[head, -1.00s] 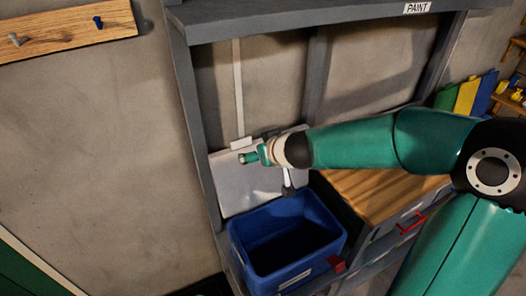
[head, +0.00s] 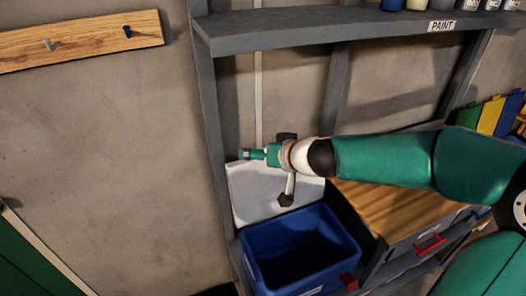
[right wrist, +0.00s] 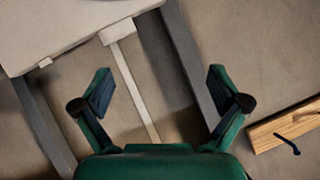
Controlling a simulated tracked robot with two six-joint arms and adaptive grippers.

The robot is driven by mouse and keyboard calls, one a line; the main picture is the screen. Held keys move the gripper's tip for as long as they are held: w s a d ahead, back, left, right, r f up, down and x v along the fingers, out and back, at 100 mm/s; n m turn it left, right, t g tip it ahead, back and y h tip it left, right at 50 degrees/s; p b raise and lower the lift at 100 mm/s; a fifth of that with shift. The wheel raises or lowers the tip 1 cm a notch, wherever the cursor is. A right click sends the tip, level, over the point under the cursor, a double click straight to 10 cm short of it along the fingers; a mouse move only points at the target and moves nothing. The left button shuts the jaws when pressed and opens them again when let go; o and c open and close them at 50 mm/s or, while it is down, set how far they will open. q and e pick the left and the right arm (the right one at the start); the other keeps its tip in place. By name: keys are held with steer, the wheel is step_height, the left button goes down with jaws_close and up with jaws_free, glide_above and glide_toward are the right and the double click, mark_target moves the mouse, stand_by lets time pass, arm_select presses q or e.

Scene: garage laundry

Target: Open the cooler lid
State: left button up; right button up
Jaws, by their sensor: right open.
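The cooler is a blue box (head: 257,262) at the lower middle of the head view. Its white lid (head: 250,200) stands upright behind the box, raised open, and the dark inside of the box shows. My right arm reaches in from the right. My right gripper (head: 250,154) is near the top edge of the lid in the picture, pointing left. In the right wrist view my right gripper (right wrist: 160,85) has its fingers spread with nothing between them. The lid (right wrist: 50,25) shows there beyond the fingers at top left. My left gripper is out of view.
A wooden worktop (head: 385,205) and a drawer with a red handle (head: 430,243) stand right of the cooler. A grey shelf (head: 330,28) labelled PAINT is above. A wooden peg board (head: 80,40) hangs on the left wall.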

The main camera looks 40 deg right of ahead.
steer(key=w+a+r+n+y, duration=0.2)
steer(key=w+a+r+y, duration=0.25)
steer(key=r, duration=0.25)
steer(key=w+d+f+g+h+b, duration=0.2)
steer(key=d+f+g+h+b, duration=0.35)
steer(key=d, duration=0.65)
steer(key=shift+g+h, duration=0.3)
steer(key=shift+g, duration=0.45)
steer(key=shift+w+a+p+x, duration=0.15)
steer(key=shift+a+p+x, duration=0.2)
steer(key=shift+x, duration=1.6)
steer(key=shift+w+a+p+x, duration=0.2)
steer(key=shift+p+x, duration=0.2)
steer(key=shift+x, duration=1.55)
steer(key=shift+w+a+p+x, duration=0.1)
steer(key=shift+a+p+x, duration=0.25)
steer(key=shift+x, duration=1.6)
steer(key=shift+r, duration=0.1)
